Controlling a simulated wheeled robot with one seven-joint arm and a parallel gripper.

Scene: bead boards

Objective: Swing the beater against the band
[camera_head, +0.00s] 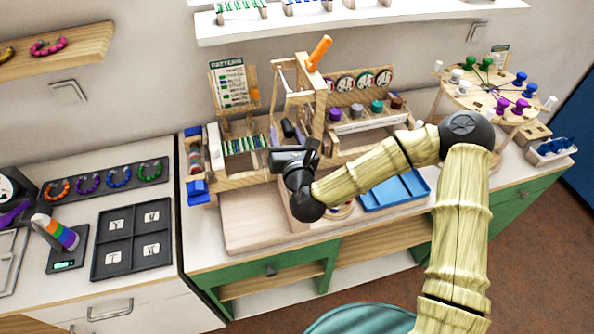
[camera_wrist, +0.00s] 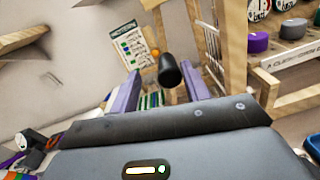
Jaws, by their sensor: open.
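A small wooden loom stands on the counter, with an upright wooden frame (camera_head: 305,95) and an orange handle (camera_head: 319,52) at its top. A striped green and white band (camera_head: 243,145) stretches to the left of the frame; a bit of it shows in the wrist view (camera_wrist: 150,101). A black knob (camera_wrist: 168,70), which looks like the beater's grip, lies between the lavender fingers of my gripper (camera_wrist: 160,68). My gripper (camera_head: 287,130) is open around the knob, with space visible on both sides. How the knob joins the beater is hidden.
A pattern card (camera_head: 232,84) stands behind the band. Coloured spools (camera_head: 355,111) and dials line the right. A blue tray (camera_head: 394,190) lies at the front right, and a round peg table (camera_head: 490,88) stands farther right. A bare wooden board (camera_head: 250,217) lies in front.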

